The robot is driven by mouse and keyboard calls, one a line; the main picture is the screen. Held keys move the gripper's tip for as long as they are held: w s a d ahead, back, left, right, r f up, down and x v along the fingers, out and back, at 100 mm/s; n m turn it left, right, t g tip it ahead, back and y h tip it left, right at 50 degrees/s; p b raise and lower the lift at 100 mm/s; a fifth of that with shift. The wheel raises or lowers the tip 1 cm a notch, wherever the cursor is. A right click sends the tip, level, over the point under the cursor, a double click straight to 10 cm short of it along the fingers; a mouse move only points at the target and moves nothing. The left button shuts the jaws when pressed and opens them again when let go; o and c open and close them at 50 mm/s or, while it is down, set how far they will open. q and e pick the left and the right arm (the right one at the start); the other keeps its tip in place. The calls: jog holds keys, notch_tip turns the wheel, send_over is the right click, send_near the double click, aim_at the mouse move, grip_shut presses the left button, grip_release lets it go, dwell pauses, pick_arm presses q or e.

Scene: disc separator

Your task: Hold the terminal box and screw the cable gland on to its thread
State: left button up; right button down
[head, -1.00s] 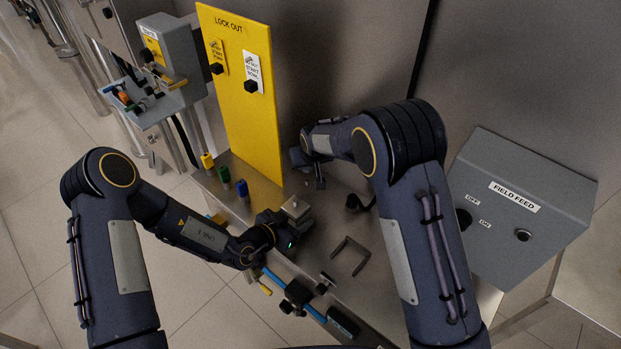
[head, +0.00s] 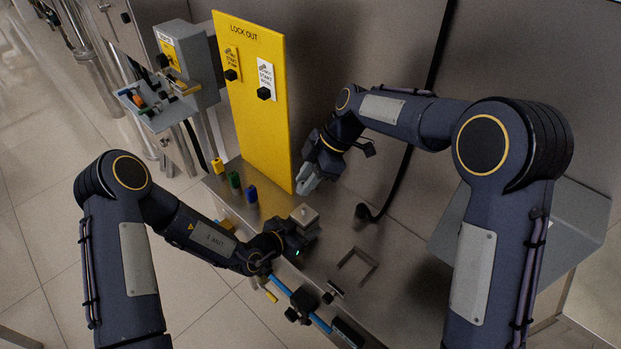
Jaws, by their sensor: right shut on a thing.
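The terminal box (head: 304,213), a small grey block with a round stub on top, stands on the steel bench. My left gripper (head: 294,240) is against its near side; its fingers are dark and partly hidden, so I cannot tell whether they are closed on the box. My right gripper (head: 308,180) is behind and above the box, near the yellow panel's lower right edge, pointing down-left. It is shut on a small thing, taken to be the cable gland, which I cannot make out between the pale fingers. A clear gap shows between it and the box.
The yellow lock-out panel (head: 252,120) stands just left of my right gripper. A black cable (head: 410,150) hangs on the right.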

dwell(0.4)
jog(key=shift+f, duration=2.65)
jog(key=shift+w+f+n+g, duration=0.15)
jog(key=shift+n+g, duration=0.45)
jog(key=shift+n, duration=0.6)
jog(key=n+g+h, duration=0.1)
jog(key=n, duration=0.1)
jog(key=n+g, duration=0.1)
jog(key=n, duration=0.1)
jog(key=shift+a+n+h, duration=0.2)
jog(key=shift+n+h, duration=0.2)
jog(key=n+h, duration=0.1)
jog(key=n, duration=0.2)
jog(key=n+g+h, duration=0.1)
jog(key=n+h, duration=0.1)
jog(key=n, duration=0.1)
jog(key=shift+w+a+n+g, duration=0.15)
jog(key=shift+a+n+g, duration=0.05)
jog(key=shift+n+g, duration=0.1)
jog(key=shift+d+f, duration=0.1)
jog(key=shift+f, duration=1.1)
